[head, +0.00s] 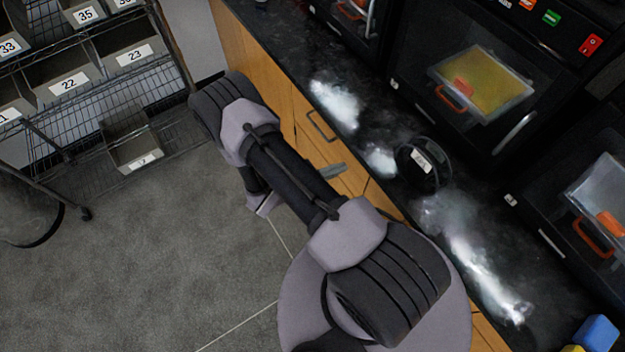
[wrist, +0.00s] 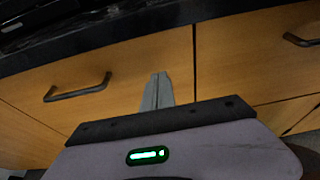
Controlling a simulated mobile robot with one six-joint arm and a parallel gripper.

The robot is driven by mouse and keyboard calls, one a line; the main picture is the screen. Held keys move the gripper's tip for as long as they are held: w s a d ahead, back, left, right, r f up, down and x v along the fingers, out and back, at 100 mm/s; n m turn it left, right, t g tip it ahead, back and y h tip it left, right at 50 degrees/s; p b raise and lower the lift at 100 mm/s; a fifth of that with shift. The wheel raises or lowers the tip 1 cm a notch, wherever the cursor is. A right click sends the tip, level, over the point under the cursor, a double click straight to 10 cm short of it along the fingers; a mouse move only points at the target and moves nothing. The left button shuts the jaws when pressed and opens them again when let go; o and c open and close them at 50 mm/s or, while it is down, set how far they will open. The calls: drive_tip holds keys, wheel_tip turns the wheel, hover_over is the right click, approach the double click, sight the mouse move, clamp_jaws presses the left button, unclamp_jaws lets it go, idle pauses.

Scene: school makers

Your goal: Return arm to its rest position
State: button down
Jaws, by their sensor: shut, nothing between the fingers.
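My gripper (wrist: 157,90) shows in the wrist view with its two grey fingers together and nothing between them. It points at the wooden drawer fronts (wrist: 130,75) below the dark counter. In the head view my arm is folded beside the counter, and a grey fingertip of my gripper (head: 333,171) shows past the arm in front of the drawers. The rest of the gripper is mostly hidden by the arm there. I cannot tell the exact gap between the fingertips and the drawer front.
The black countertop (head: 385,125) carries a round black labelled object (head: 424,163) and dark printer-like machines (head: 480,85). A dark drawer handle (head: 321,126) sticks out near my arm. A wire rack (head: 75,75) with numbered bins stands at the left. The grey floor (head: 150,250) is clear.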

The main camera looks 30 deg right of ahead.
drive_tip(key=p+v, duration=0.3)
drive_tip(key=v, duration=0.6)
drive_tip(key=s+a+r+m+t+y, duration=0.1)
drive_tip(key=s+a+r+m+y, duration=0.2)
drive_tip(key=r+m, duration=0.4)
drive_tip(key=s+a+r+m+t+y, duration=0.2)
drive_tip(key=a+r+m+y, duration=0.3)
drive_tip(key=r, duration=1.5)
drive_tip(key=s+a+r+m+t+y, duration=0.2)
drive_tip(key=s+a+r+m+y, duration=0.2)
drive_tip(key=r+m+y, duration=0.4)
wheel_tip(320, 180, up, 5)
drive_tip(key=a+m, duration=0.1)
drive_tip(key=m, duration=0.1)
drive_tip(key=shift+s+m+y, duration=0.2)
drive_tip(key=shift+m+y, duration=0.1)
drive_tip(key=shift+m, duration=0.1)
drive_tip(key=shift+a+r, duration=0.1)
drive_tip(key=shift+r, duration=0.05)
